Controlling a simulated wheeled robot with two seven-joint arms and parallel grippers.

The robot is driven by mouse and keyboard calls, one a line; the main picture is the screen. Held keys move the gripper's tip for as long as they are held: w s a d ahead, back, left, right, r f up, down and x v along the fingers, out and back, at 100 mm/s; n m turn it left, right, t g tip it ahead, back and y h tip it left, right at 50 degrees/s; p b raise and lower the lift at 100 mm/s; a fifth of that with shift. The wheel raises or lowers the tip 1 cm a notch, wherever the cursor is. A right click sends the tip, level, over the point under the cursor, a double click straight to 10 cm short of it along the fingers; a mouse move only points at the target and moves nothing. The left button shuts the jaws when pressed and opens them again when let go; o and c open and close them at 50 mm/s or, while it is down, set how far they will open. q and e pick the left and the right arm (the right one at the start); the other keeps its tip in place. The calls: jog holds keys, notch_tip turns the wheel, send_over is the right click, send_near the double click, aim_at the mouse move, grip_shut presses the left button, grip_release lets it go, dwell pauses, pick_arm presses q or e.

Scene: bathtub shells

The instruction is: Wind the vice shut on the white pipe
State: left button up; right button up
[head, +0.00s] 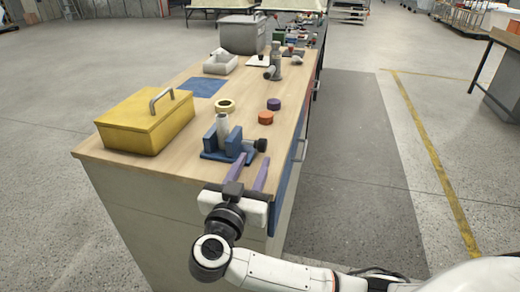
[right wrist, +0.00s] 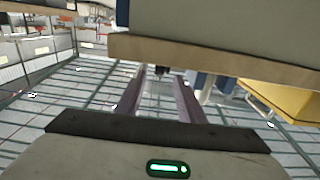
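The blue vice (head: 212,156) stands on the wooden bench near its front end. The white pipe (head: 223,127) is upright between the vice's jaws; I cannot tell if both jaws touch it. The vice's dark knob (head: 264,145) sticks out to the right. My right gripper (head: 254,158) is open and empty, its two purple fingers apart and pointing toward the vice, with the tips just short of the knob. In the right wrist view, which looks upside down, a small dark part, likely the knob (right wrist: 162,72), shows between the fingertips. My left gripper is not in view.
A yellow toolbox (head: 145,122) stands left of the vice. Floor right of the bench is clear.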

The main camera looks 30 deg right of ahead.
aim_at(260, 149)
jog(key=x, duration=0.7)
jog(key=shift+a, duration=0.1)
jog(key=c, duration=0.9)
